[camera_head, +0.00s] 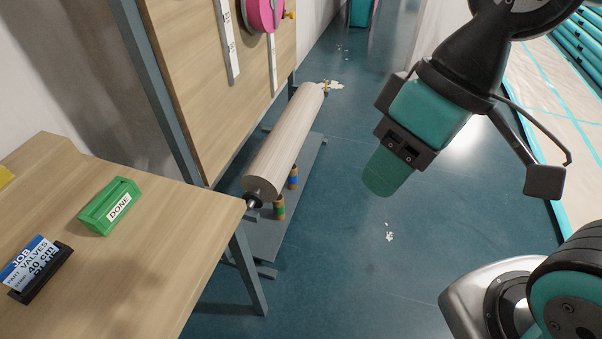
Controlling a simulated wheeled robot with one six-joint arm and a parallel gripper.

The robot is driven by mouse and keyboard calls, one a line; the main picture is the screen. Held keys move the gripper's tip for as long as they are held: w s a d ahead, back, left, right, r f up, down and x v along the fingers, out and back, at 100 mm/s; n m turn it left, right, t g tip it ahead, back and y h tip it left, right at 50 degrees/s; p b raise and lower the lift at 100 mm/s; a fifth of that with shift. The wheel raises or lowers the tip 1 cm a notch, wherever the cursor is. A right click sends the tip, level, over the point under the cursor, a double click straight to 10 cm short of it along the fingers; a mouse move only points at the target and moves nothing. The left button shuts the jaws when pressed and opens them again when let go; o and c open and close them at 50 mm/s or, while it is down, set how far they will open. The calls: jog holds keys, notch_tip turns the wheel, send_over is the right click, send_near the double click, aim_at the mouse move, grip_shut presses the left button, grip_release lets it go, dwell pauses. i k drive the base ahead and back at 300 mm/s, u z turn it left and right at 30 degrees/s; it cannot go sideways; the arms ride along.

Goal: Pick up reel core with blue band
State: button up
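Two small brown reel cores stand upright on a low grey shelf (268,238) below the long pale roll. The farther one, the reel core with blue band (293,178), is partly hidden by the roll. The nearer reel core has a green band (279,208). My gripper (382,178) is up and to the right of both cores, over the floor and apart from them. It is seen side-on with one teal finger showing, so its opening cannot be told. No object shows at its tip.
A pale roll (284,145) lies on a spindle above the shelf, beside a wooden board (205,100). A wooden table (150,245) at left holds a green DONE tray (108,207) and a JOB card (33,262). The blue floor (350,270) is mostly clear.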

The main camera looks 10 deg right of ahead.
aim_at(292, 178)
jog(key=i, duration=0.9)
jog(key=k, duration=1)
jog(key=z, duration=0.8)
jog(key=i, duration=1.45)
jog(key=u, duration=0.6)
jog(key=i, duration=0.6)
jog(key=u, duration=0.65)
